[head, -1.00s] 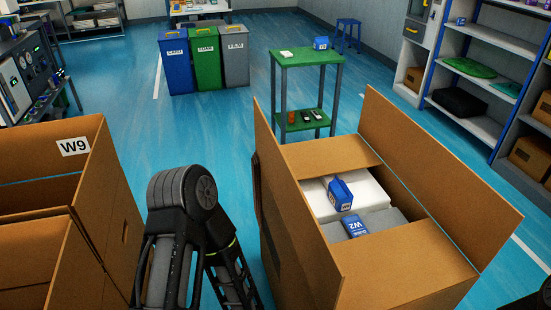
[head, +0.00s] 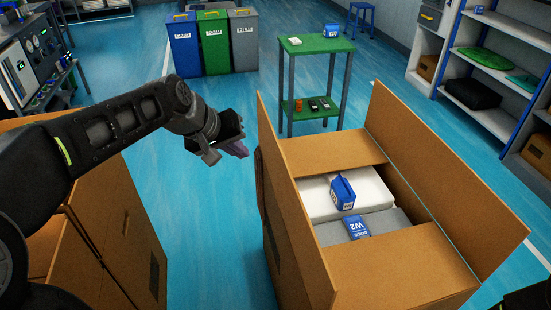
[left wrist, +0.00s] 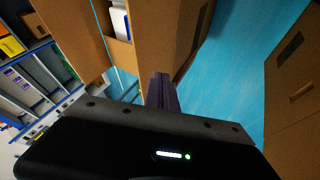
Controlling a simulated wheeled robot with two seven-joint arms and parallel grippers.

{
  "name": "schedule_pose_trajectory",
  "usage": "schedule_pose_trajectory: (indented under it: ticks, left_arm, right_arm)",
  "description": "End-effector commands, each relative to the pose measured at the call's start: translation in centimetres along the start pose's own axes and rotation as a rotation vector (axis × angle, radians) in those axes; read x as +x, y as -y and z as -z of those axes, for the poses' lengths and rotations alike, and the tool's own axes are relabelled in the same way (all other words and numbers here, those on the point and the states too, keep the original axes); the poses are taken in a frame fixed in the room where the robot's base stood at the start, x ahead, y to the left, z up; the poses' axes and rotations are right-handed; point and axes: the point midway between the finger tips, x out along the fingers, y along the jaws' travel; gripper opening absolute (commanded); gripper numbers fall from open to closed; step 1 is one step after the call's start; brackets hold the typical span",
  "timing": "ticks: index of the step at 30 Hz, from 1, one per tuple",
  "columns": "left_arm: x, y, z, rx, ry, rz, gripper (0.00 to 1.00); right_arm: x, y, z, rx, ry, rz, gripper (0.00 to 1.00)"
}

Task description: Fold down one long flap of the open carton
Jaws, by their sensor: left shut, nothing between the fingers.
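The open carton (head: 292,250) stands at the right of the head view. Its two short flaps (head: 335,150) are folded inward at the far and near ends. Its long left flap (head: 284,200) and long right flap (head: 435,170) stand up, the right one leaning outward. Inside are white and grey blocks with blue-labelled items (head: 342,192). My left gripper (head: 236,150) is shut and empty, left of the left flap and apart from it. In the left wrist view its fingers (left wrist: 161,92) are together, with the carton's cardboard (left wrist: 165,30) beyond. My right gripper is not clearly visible.
Another carton (head: 120,230) stands at the left, partly behind my left arm. A green-topped table (head: 315,45) stands beyond the open carton, with shelves (head: 480,60) at the right and bins (head: 214,42) at the back. Blue floor lies between the cartons.

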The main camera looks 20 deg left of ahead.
Motion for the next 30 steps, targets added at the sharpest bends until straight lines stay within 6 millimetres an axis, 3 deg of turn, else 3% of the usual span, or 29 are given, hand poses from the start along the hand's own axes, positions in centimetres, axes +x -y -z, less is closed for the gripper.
schedule_pose_trajectory:
  ticks: [8,14,20,29,30]
  left_arm:
    - [0.2,0.0,-0.1,0.0,0.002,0.0,0.0]
    - [1.4,0.0,-0.1,0.0,0.005,0.0,0.0]
    - [4.5,0.0,-0.1,-0.001,0.007,0.001,0.0]
    - [10.5,0.0,-0.2,-0.001,0.008,0.0,0.0]
    - [10.5,-1.1,0.0,0.004,0.005,-0.002,0.0]
  right_arm:
    - [0.0,0.0,0.0,0.0,0.0,0.0,0.36]
    - [-0.2,0.1,0.0,0.0,0.0,0.0,0.36]
    - [-0.6,0.2,0.0,0.0,0.0,0.0,0.36]
    - [-1.4,0.5,0.0,0.0,0.001,0.0,0.36]
    - [-1.8,0.7,0.0,0.0,0.001,0.0,0.36]
